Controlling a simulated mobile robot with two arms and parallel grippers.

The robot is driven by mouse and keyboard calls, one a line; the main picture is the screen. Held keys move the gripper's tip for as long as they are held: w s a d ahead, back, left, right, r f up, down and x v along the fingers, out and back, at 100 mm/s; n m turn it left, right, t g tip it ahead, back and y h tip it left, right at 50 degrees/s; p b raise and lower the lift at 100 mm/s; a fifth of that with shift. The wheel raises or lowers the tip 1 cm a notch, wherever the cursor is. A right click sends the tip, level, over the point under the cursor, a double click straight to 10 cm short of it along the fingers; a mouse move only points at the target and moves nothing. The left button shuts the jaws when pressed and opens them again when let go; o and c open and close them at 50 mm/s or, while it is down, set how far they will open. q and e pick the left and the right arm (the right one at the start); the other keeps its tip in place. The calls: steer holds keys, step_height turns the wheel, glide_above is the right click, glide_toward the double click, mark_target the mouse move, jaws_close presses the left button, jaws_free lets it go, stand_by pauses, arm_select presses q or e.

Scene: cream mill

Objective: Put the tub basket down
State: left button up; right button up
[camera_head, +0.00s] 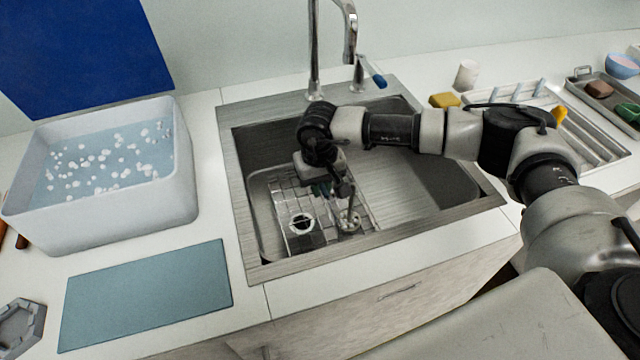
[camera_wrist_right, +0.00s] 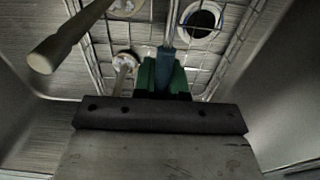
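The tub basket (camera_head: 283,190) is a wire-grid basket inside the sink's left part, and it holds small round parts. Its wires also show in the wrist view (camera_wrist_right: 205,50). My right gripper (camera_head: 323,187) is over the basket, pointing down. In the wrist view its green fingers (camera_wrist_right: 163,76) close around a blue grip (camera_wrist_right: 166,58) on a thin rod, which looks like the basket's handle. I cannot tell whether the basket touches the sink floor. My left gripper is not in view.
The steel sink (camera_head: 258,268) has raised rims and a tap (camera_head: 314,50) behind. A white tub (camera_head: 120,222) of water with white floating bits stands left, with a blue-grey mat (camera_head: 148,292) in front. A drying rack (camera_head: 590,140) and a grey tray (camera_head: 607,100) stand right.

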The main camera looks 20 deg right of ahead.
steer(key=o, duration=0.4)
steer(key=shift+r+p, duration=0.25)
steer(key=shift+p, duration=0.05)
steer(key=shift+w+r, duration=0.1)
steer(key=shift+r, duration=0.25)
step_height(320, 180, up, 11)
steer(key=shift+r+b, duration=0.1)
steer(key=shift+b, duration=0.75)
